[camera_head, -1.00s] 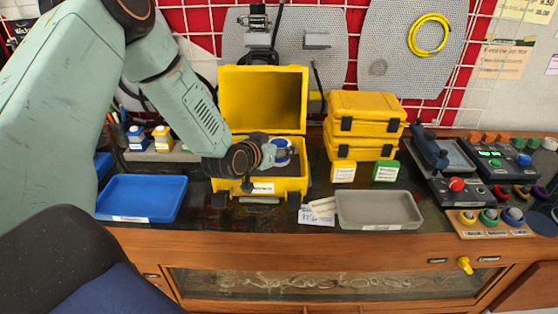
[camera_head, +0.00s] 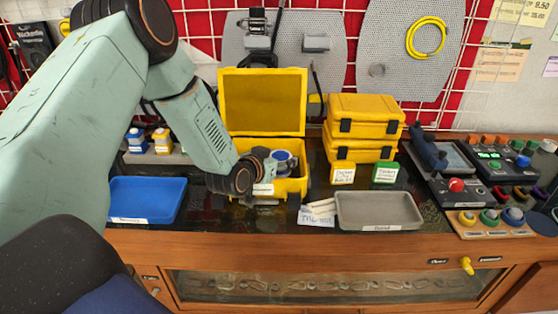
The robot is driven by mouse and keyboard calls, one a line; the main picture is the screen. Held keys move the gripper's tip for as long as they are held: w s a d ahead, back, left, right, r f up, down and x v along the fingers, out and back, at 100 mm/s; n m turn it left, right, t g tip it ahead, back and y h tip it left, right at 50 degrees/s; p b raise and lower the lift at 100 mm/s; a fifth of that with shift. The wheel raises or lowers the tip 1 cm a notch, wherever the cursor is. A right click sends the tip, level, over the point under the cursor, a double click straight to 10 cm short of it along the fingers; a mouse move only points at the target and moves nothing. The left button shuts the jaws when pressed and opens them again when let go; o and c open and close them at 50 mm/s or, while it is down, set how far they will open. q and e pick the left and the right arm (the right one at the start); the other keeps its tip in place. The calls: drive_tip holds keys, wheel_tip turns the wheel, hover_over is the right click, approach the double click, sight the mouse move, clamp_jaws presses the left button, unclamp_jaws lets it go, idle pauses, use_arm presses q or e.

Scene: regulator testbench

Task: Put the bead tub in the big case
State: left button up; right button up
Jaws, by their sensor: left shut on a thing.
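The big yellow case (camera_head: 296,187) stands open on the bench, its lid (camera_head: 262,98) raised behind it. My left gripper (camera_head: 272,164) reaches in from the left over the case's front left part. It is shut on a small round blue-and-white tub (camera_head: 283,156), which looks like the bead tub. The tub is within the case opening as seen from here; whether it touches the case floor is hidden. My wrist covers the case's front left corner. My right gripper is not in view.
A blue tray (camera_head: 146,198) lies to the left and a grey tray (camera_head: 378,209) to the right. Stacked yellow cases (camera_head: 364,117) stand right of the big case, with a yellow box (camera_head: 342,173) and a green box (camera_head: 385,172) in front. Control panels (camera_head: 480,180) fill the right end.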

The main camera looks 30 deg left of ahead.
use_arm(q)
drive_tip(key=o, duration=1.2)
drive_tip(key=shift+s+d+f, duration=0.2)
drive_tip(key=shift+s+f, duration=0.2)
drive_tip(key=shift+f, duration=0.35)
drive_tip(key=shift+w+r+p, duration=0.1)
drive_tip(key=shift+r+p, duration=0.35)
drive_tip(key=shift+r, duration=0.05)
drive_tip(key=shift+s+a+r+g, duration=0.15)
drive_tip(key=shift+s+g, duration=0.05)
drive_tip(key=shift+g, duration=0.1)
drive_tip(key=p+v, duration=0.1)
drive_tip(key=v, duration=0.2)
drive_tip(key=p+v, duration=0.1)
drive_tip(key=v, duration=0.2)
drive_tip(key=p+v, duration=0.1)
drive_tip(key=v, duration=0.1)
drive_tip(key=shift+s+r, duration=0.25)
drive_tip(key=shift+r, duration=0.15)
drive_tip(key=shift+p+v, duration=0.65)
drive_tip(key=shift+v, duration=0.1)
drive_tip(key=shift+s, duration=0.35)
